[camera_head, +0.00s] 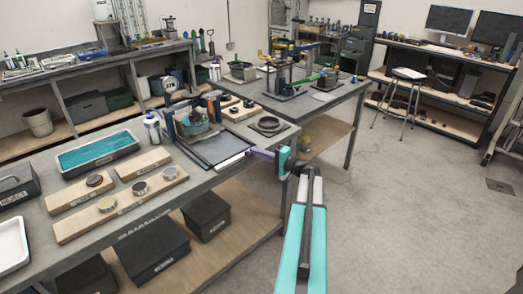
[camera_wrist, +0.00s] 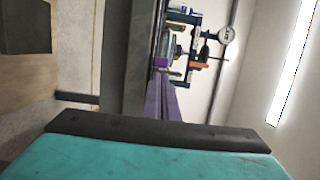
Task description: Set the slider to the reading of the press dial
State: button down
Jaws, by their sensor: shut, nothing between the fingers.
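A round white dial (camera_head: 170,83) stands above a dark press-like frame (camera_head: 190,120) on the near bench. It also shows sideways in the wrist view (camera_wrist: 226,35). Its reading is too small to make out. I cannot pick out the slider for certain in either view. My gripper (camera_head: 252,151), with purple fingers, is at the near bench's right edge, pointing left. It is right of the dial and the frame, apart from both. In the wrist view my gripper (camera_wrist: 161,63) is shut and empty, with the frame beyond its tips.
A dark flat tray (camera_head: 215,148) lies on the bench just left of my gripper. Wooden boards (camera_head: 125,205) with round pieces and a teal-lined tray (camera_head: 98,150) lie farther left. A second bench (camera_head: 325,105) with fixtures stands behind.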

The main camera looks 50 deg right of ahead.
jog(key=shift+a, duration=0.25)
jog(key=shift+w+a+b, duration=0.1)
jog(key=shift+a+b, duration=1)
jog(key=shift+b, duration=0.1)
jog(key=shift+d, duration=0.15)
jog(key=s+d+b, duration=0.3)
jog(key=s+d, duration=0.2)
jog(key=s, duration=0.5)
jog(key=shift+d, duration=0.25)
jog(key=shift+s, duration=0.1)
